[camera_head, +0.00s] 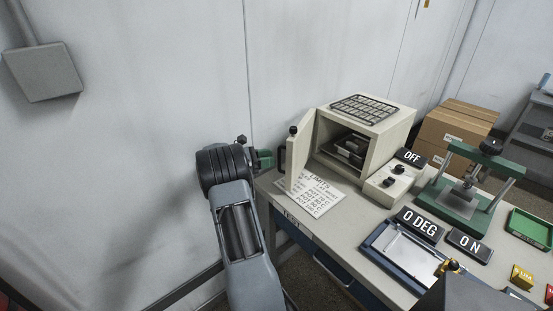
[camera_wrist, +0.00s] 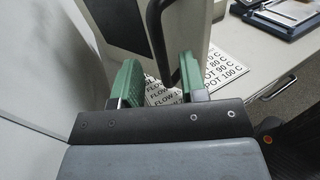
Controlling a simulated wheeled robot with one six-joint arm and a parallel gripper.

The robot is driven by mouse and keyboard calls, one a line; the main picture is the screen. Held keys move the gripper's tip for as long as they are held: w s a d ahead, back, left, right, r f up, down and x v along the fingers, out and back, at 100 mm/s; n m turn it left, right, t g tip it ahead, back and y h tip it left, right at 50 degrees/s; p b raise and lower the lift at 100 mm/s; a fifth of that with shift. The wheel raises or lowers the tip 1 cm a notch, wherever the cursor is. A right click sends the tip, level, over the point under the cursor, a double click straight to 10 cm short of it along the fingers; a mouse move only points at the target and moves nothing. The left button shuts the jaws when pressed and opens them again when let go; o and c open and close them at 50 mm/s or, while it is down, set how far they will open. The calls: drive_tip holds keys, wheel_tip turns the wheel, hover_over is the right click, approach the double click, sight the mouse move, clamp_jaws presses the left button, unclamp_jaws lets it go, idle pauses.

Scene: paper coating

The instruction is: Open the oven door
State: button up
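The beige oven (camera_head: 398,127) stands on the table with its front open and dark items visible inside. Its door (camera_head: 302,152) is swung well out to the left, standing roughly upright at the table's left edge. A dark handle is on the door's outer side; in the wrist view the handle (camera_wrist: 158,40) runs down between my finger region and the door panel (camera_wrist: 188,22). My gripper (camera_head: 265,158) is just left of the door. In the wrist view its two green fingers (camera_wrist: 158,82) are spread apart. Whether either finger touches the handle I cannot tell.
A LIMITS sheet (camera_head: 312,196) lies below the door. The oven's control box (camera_head: 388,185) with an OFF sign sits to its right. A green press (camera_head: 463,190), a blue-framed tray (camera_head: 400,255) and sign plates fill the table further right. A wall is behind.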

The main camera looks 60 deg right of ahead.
drive_tip(key=v, duration=0.3)
drive_tip(key=shift+a, duration=0.1)
drive_tip(key=shift+c, duration=0.5)
